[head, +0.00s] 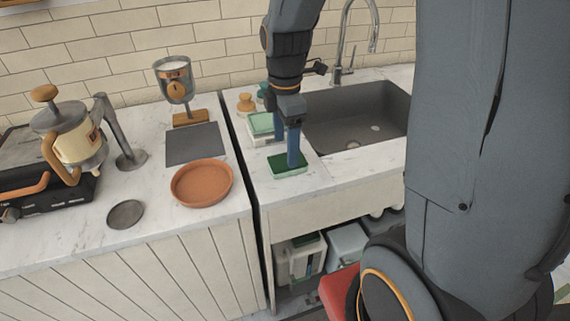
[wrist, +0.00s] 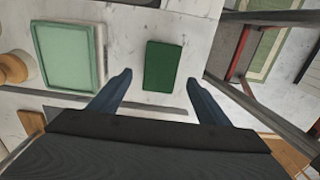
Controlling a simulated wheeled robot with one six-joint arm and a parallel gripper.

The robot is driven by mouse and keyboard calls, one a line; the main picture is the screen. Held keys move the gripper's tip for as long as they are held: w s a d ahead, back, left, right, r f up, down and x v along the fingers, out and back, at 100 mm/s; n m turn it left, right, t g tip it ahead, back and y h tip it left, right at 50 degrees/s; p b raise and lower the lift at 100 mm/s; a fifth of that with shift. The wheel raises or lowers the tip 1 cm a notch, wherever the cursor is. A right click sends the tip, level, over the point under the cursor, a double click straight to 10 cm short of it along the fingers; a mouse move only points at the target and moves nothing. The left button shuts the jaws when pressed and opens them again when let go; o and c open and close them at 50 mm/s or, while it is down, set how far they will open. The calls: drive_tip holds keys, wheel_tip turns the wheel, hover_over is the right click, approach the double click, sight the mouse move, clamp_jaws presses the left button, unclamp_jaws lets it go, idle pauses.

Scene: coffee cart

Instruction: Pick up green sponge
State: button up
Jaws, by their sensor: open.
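The green sponge (head: 288,164) lies flat on the white marble counter, left of the sink, in the head view. It also shows in the wrist view (wrist: 163,66) as a dark green rectangle with a clear strip of counter around it. My gripper (head: 295,159) is above the sponge in the head view, with its blue fingers pointing down and partly covering it. In the wrist view, my gripper (wrist: 160,80) has its two fingers spread wide and empty, with the sponge ahead between their lines. I cannot tell the exact height of the fingertips over the counter.
A pale green-topped box (head: 263,125) stands just behind the sponge. The dark sink (head: 355,115) is to the right, with a faucet (head: 345,50) behind. A gap splits the counters on the left. Beyond it sits an orange-brown dish (head: 202,184).

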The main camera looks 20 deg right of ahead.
sight(278, 167)
drive_tip(key=shift+f+p, duration=0.85)
drive_tip(key=shift+f, duration=1.8)
drive_tip(key=c, duration=1.2)
